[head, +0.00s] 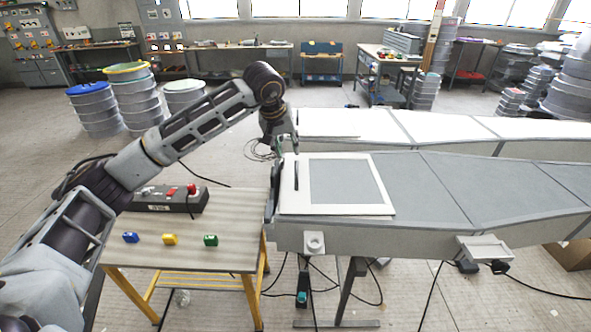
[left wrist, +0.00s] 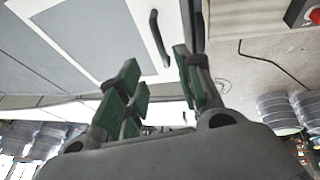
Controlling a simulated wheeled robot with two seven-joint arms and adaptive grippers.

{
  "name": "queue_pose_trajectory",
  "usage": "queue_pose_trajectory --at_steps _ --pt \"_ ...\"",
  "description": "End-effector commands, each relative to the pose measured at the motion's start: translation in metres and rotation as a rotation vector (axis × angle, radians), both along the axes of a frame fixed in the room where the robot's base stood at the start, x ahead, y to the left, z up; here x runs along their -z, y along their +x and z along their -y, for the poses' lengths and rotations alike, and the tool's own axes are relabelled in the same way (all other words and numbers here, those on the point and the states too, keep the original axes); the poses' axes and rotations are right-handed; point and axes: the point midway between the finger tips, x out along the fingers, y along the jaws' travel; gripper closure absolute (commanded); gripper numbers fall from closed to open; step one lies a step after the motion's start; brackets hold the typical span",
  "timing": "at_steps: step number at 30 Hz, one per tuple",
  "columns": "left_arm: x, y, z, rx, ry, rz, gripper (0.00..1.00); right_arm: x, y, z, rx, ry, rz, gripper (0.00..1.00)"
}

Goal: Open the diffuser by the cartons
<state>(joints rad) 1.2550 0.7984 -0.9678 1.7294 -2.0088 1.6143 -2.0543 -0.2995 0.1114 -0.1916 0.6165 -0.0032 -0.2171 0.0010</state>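The near diffuser is a long grey duct with a white-framed grey panel (head: 345,184) at its left end. A dark bar handle (head: 296,175) stands near the panel's left edge; it also shows in the left wrist view (left wrist: 158,38). My left gripper (head: 287,147) is above the panel's far left corner. In the left wrist view its green-padded fingers (left wrist: 158,72) are apart, with nothing between them. The handle lies beyond the fingertips, in line with the gap. The panel lies flat on the duct. My right gripper is out of view.
A second, similar duct (head: 450,127) runs behind. A brown carton (head: 572,256) shows partly at lower right. A wooden table (head: 190,245) at left holds a control box (head: 165,198) and blue, yellow and green blocks. Cables hang below the near duct.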

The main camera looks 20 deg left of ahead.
Motion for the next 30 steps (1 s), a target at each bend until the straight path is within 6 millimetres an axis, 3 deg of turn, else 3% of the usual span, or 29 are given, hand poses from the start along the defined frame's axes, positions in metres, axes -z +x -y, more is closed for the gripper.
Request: queue_pose_trajectory --at_steps 8,18,24,30 --pt "0.013 0.006 0.001 0.000 -0.002 -0.002 0.65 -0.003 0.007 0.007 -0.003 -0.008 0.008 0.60" --pt "0.051 0.023 0.004 0.001 -0.001 -0.004 0.65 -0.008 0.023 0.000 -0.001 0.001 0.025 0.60" --pt "0.075 0.034 0.007 0.000 -0.001 -0.004 0.65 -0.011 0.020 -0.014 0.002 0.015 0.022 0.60" --pt "0.098 0.045 0.008 0.000 -0.002 -0.003 0.65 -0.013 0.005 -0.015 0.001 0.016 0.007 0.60"
